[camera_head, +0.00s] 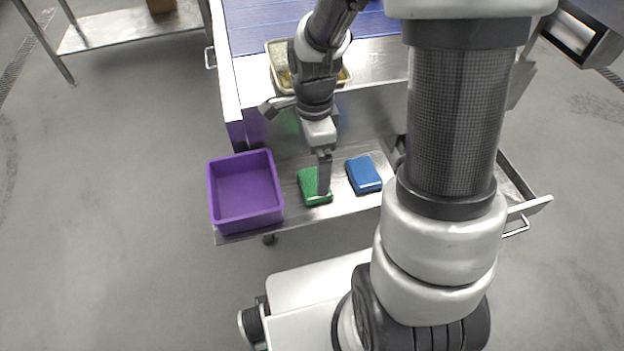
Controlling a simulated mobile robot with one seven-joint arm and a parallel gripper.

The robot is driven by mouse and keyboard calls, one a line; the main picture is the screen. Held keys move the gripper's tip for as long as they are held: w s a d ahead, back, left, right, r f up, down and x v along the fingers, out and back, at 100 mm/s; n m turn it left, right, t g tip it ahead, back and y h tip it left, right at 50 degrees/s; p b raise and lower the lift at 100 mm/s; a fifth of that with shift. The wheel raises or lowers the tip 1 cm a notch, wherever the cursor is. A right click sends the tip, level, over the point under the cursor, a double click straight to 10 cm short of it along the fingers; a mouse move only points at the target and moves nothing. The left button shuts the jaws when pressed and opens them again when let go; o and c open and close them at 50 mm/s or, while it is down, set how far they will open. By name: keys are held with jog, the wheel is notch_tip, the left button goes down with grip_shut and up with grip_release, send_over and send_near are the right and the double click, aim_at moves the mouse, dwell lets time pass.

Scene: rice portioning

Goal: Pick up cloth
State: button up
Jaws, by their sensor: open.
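A green folded cloth (311,190) lies on the lower metal shelf, between a purple bin and a blue cloth. A blue folded cloth (363,175) lies to its right on the same shelf. My gripper (324,190) points down over the green cloth, and its fingers hide part of that cloth. I cannot tell whether the fingertips touch the cloth. The gripper is open, with its fingers seen nearly edge-on.
The purple bin (246,221) stands empty at the left of the lower shelf (345,205). Above and behind is a counter with a tray (279,62) on it, partly hidden by my arm. My arm also blocks the right side of the view.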

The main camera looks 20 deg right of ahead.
aim_at(314, 183)
jog(key=f, duration=0.2)
jog(key=f+b, duration=0.1)
jog(key=f, duration=0.2)
jog(key=f+b, duration=0.1)
jog(key=f, duration=0.2)
jog(key=shift+w+d, duration=0.15)
jog(key=shift+w, duration=0.15)
jog(key=c, duration=1.1)
notch_tip(314, 183, up, 10)
jog(key=p, duration=0.2)
jog(key=shift+r+p, duration=0.1)
jog(key=shift+p, duration=0.3)
jog(key=o, duration=0.4)
jog(key=c, duration=0.3)
jog(key=shift+d, duration=0.1)
